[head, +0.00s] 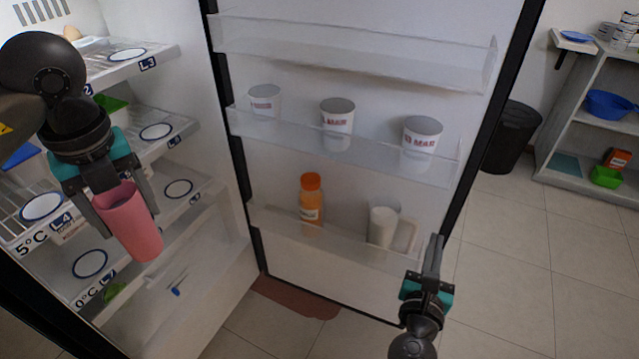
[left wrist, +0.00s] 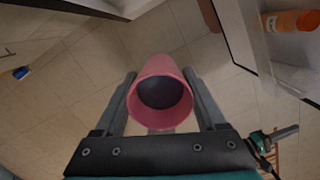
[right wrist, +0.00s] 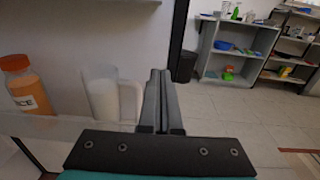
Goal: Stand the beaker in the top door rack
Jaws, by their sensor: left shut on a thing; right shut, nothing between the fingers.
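The pink beaker (head: 133,226) is held in my left gripper (head: 124,206), in front of the open fridge's shelves, slightly tilted. In the left wrist view the beaker (left wrist: 162,92) sits between the two fingers with its open mouth facing the camera. The top door rack (head: 350,55) is a clear bin at the top of the fridge door and looks empty. My right gripper (head: 436,258) is shut and empty, low by the door's right edge. In the right wrist view its fingers (right wrist: 159,100) are together beside a white jug.
The middle door rack (head: 300,131) holds white cups (head: 337,124). The bottom rack (head: 345,247) holds an orange bottle (head: 311,203) and the white jug (head: 384,228). Fridge shelves with ringed spots stand at left. A bin (head: 510,136) and shelving (head: 590,140) stand at right.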

